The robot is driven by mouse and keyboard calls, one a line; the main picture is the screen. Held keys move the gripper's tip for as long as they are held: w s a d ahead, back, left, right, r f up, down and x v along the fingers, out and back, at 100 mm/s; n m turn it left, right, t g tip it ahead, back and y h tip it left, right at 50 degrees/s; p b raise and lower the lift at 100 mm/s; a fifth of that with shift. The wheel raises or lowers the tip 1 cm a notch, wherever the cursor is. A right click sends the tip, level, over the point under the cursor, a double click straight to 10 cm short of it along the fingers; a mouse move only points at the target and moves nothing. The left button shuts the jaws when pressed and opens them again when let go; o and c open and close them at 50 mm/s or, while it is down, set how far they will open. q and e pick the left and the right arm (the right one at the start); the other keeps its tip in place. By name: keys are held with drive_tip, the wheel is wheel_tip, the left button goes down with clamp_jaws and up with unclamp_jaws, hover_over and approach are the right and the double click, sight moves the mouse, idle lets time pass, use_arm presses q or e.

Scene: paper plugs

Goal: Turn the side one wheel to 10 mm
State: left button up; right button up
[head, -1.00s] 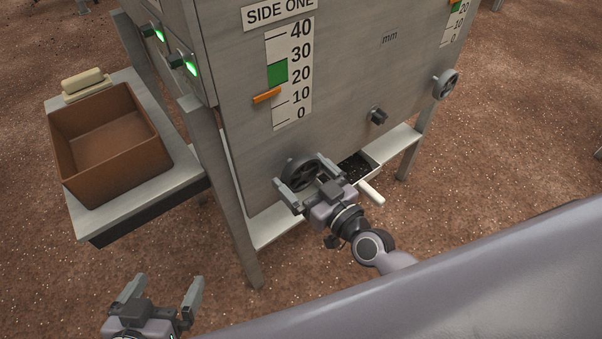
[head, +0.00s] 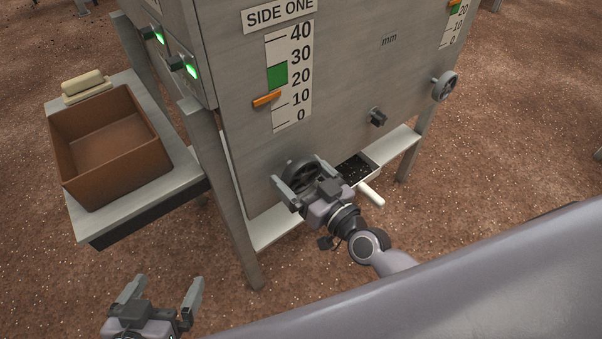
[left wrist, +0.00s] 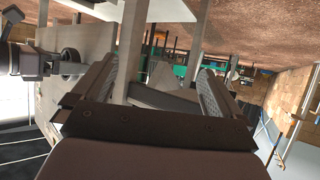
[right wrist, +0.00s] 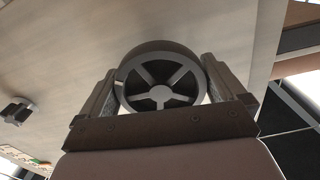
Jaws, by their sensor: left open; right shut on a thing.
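The side one wheel (head: 298,171) is a dark spoked handwheel low on the grey machine's front. My right gripper (head: 302,176) is shut on it, one finger on each side of the rim. The right wrist view shows the wheel (right wrist: 160,88) between the fingers (right wrist: 160,95). The SIDE ONE scale (head: 303,75) runs from 0 to 40. Its orange pointer (head: 266,99) stands a little above the 10 mark, below the green band (head: 277,75). My left gripper (head: 160,292) is open and empty, low at the left, away from the machine.
A brown bin (head: 105,140) stands on a side shelf at the left. A small knob (head: 377,117) and a second wheel (head: 445,86) sit further right on the panel. A tray with a white handle (head: 371,195) is just right of my right gripper. Two green lamps glow at upper left.

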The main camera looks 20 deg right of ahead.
drive_tip(key=m, duration=0.3)
drive_tip(key=m+p, duration=0.1)
drive_tip(key=m, duration=0.3)
drive_tip(key=shift+s+a, duration=0.1)
drive_tip(key=m, duration=0.6)
drive_tip(key=shift+a, duration=0.1)
drive_tip(key=m, duration=0.4)
drive_tip(key=shift+r+b, duration=0.1)
drive_tip(key=shift+b, duration=0.2)
drive_tip(key=m, duration=0.2)
drive_tip(key=shift+m, duration=0.4)
drive_tip(key=m+b, duration=0.1)
drive_tip(key=m, duration=0.3)
drive_tip(key=shift+r, duration=0.15)
use_arm(q)
drive_tip(key=shift+d, duration=0.1)
use_arm(e)
drive_tip(key=shift+m, duration=2.3)
use_arm(q)
drive_tip(key=shift+f, duration=0.2)
